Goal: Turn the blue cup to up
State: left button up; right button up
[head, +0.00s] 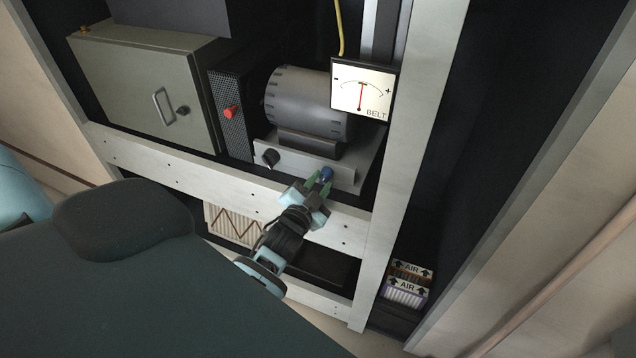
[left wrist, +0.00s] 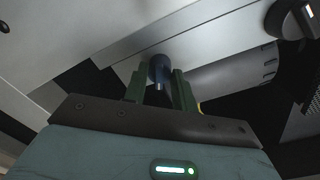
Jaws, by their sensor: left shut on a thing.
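The blue cup (head: 326,173) is a small round blue cap on the front face of the motor's grey base, at the lower right. It also shows in the left wrist view (left wrist: 158,66), between two green fingers. My left gripper (head: 317,184) reaches up to it from below, with its fingers shut on the cup's sides. The fingers and gripper body hide part of the cup, and I cannot tell which way it is turned. My right gripper is not in view.
A black knob (head: 270,157) sits left on the same base, under the grey motor (head: 308,100). A BELT meter (head: 362,90) hangs above. A white rack beam (head: 240,192) runs just below, and a white post (head: 398,180) stands to the right.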

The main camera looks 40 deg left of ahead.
pick_arm(q)
jog(key=n+p, duration=0.1)
jog(key=n, duration=0.3)
jog(key=shift+n, duration=0.4)
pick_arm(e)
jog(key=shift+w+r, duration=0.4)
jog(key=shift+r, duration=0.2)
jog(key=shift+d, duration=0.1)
pick_arm(q)
jog(key=o, duration=1)
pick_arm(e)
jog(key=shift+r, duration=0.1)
pick_arm(q)
jog(key=v, duration=0.8)
jog(key=shift+f, duration=0.15)
